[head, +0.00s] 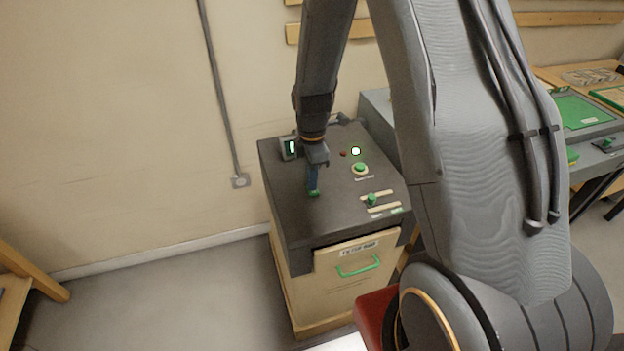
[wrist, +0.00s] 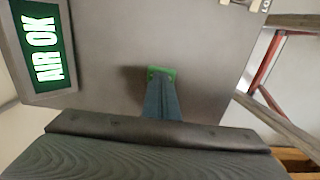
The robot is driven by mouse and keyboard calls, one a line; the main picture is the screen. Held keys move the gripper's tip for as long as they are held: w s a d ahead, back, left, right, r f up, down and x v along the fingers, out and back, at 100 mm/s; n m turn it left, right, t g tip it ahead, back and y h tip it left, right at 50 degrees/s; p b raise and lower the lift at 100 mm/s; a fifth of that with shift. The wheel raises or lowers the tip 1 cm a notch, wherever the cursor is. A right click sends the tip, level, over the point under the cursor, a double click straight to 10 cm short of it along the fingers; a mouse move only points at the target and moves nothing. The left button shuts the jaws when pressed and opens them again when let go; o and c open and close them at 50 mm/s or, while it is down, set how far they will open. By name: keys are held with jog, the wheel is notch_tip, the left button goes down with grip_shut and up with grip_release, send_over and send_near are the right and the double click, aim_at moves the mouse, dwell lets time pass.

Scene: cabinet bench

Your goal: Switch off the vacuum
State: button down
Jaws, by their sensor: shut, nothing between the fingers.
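The dark top of the cabinet (head: 285,213) carries several controls. A lit display (head: 291,148) is at its back left; in the wrist view the display (wrist: 43,48) reads AIR OK in white on green. A green round button in a pale ring (head: 360,169) sits right of centre. A green slider knob (head: 371,199) stands by two pale strips nearer the front. I cannot read which control is labelled for the vacuum. My gripper (head: 313,190) is shut and empty, pointing down over the left part of the top. Green shows at its tip in the wrist view (wrist: 160,73); I cannot tell whether it touches the surface.
Below the top is a drawer front with a green handle (head: 358,267). A grey bench with green panels (head: 578,112) stands at the right.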

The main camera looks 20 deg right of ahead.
notch_tip(320, 180, up, 14)
jog(key=w, duration=0.2)
dwell(0.4)
jog(key=shift+f, duration=0.15)
